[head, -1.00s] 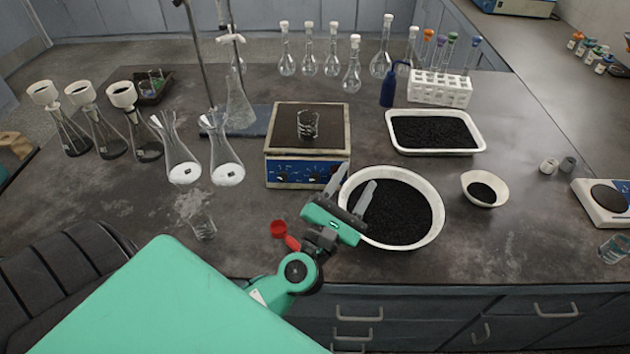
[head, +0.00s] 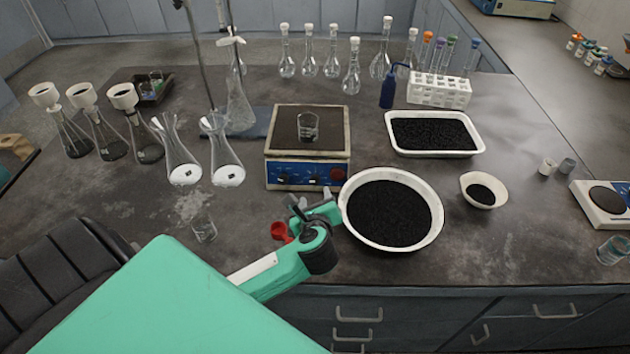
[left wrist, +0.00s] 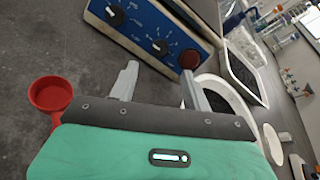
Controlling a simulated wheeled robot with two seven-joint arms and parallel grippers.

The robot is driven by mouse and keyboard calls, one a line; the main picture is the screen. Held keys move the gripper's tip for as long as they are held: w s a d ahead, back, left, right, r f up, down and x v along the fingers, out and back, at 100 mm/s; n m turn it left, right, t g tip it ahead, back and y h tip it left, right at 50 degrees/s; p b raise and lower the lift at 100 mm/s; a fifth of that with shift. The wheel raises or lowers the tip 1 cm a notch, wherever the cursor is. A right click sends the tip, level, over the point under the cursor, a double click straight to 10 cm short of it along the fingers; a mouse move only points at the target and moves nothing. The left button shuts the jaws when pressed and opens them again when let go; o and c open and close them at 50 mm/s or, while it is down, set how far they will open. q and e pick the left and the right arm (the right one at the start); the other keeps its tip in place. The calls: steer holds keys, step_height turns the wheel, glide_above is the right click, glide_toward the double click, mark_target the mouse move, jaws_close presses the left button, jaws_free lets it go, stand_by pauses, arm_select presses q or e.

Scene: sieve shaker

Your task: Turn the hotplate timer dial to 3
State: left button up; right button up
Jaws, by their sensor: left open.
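The hotplate (head: 307,152) stands mid-table with a small beaker (head: 308,127) on its dark top. Its blue front panel has a left dial (head: 283,179), a middle dial (head: 316,180) and a red knob (head: 337,174). In the left wrist view the left dial (left wrist: 115,15), the middle dial (left wrist: 160,47) and the red knob (left wrist: 189,57) show; I cannot read which is the timer or its setting. My left gripper (head: 305,205) is open and empty in front of the panel. In the left wrist view its fingers (left wrist: 160,80) point at the panel, with the middle dial between their lines.
A white bowl of black grains (head: 390,212) stands close to the right of the gripper. A red scoop (head: 280,231) lies beside it, and a small glass (head: 204,228) stands further left. Flasks (head: 224,155) stand left of the hotplate. A tray (head: 434,133) is behind the bowl.

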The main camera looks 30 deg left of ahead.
mark_target(315, 182)
arm_select(q)
steer(key=p+x, duration=0.1)
steer(key=x, duration=0.8)
steer(key=shift+w+a, duration=0.1)
steer(key=shift+c, duration=0.4)
steer(key=c, duration=0.9)
steer(key=shift+p, duration=0.3)
